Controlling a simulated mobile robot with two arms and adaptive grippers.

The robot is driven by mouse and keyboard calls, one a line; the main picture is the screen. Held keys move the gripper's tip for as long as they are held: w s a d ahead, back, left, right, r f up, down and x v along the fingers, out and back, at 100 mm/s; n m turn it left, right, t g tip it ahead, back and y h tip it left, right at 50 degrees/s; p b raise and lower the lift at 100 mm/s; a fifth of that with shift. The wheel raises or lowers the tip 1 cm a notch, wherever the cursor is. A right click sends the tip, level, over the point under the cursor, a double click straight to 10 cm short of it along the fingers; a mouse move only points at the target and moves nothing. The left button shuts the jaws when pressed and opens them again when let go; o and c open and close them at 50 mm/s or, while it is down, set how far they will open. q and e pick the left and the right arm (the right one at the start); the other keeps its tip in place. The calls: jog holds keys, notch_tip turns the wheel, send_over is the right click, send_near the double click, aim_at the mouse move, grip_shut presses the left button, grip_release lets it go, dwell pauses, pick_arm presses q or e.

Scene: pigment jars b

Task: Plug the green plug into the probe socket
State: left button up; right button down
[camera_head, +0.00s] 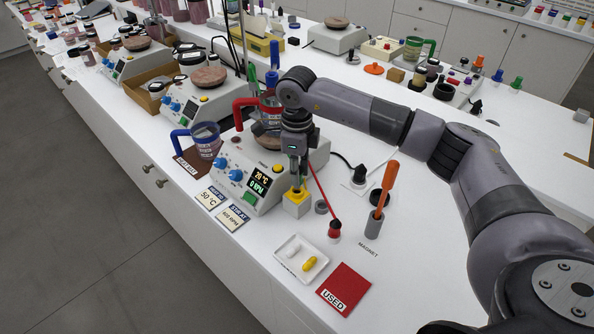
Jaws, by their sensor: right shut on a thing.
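My right gripper (298,184) points down just right of the hotplate's front. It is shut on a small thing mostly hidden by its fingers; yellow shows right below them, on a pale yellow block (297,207). My left gripper is not in view.
A red line runs from near my right gripper to a red and white piece (334,230). A white tray (290,268) with capsule-like pieces, a red USED mat (343,288) and an orange-handled rod in a grey holder (374,224) stand nearby. A blue-handled jug (205,141) is left.

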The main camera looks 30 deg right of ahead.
jog(key=shift+f+b, duration=1)
jog(key=shift+f, duration=0.3)
jog(key=c, duration=1.3)
grip_release()
jog(key=shift+r, duration=0.15)
notch_tip(320, 180, up, 12)
jog(key=shift+f, duration=0.1)
